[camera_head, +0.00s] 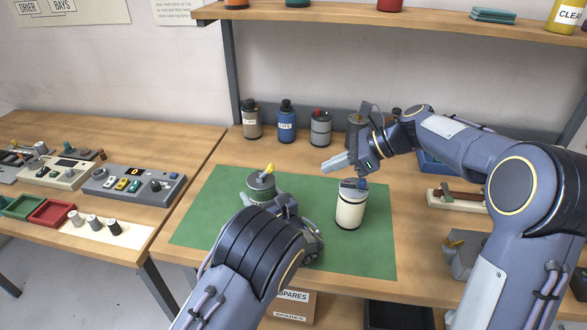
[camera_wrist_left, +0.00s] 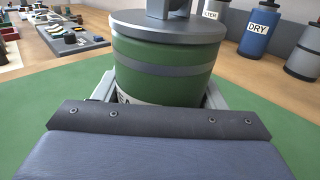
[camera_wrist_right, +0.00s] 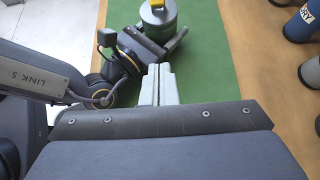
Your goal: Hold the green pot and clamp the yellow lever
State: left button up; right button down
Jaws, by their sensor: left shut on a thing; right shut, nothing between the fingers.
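The green pot (camera_head: 262,190) stands on the green mat with a grey lid and a yellow lever (camera_head: 267,169) on top. In the left wrist view the pot (camera_wrist_left: 165,70) fills the space between the fingers, which press on both sides. My left gripper (camera_head: 268,205) is shut on it. In the right wrist view the pot (camera_wrist_right: 158,30) and the yellow lever (camera_wrist_right: 157,4) show at the top. My right gripper (camera_head: 328,167) is shut and empty, in the air to the right of the pot, apart from the lever.
A cream canister (camera_head: 350,210) stands on the green mat (camera_head: 205,215), right of the pot. Grey, blue and silver bottles (camera_head: 287,122) line the back of the table. A shelf (camera_head: 400,22) hangs above. The left table holds a control box (camera_head: 133,184). The mat's left part is clear.

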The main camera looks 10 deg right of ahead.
aim_at(266, 173)
jog(key=w+a+f, duration=0.3)
jog(key=a, duration=0.7)
jog(key=shift+w+a, duration=0.2)
jog(key=shift+a, duration=0.1)
jog(key=shift+a+r, duration=0.1)
jog(key=shift+a, duration=0.05)
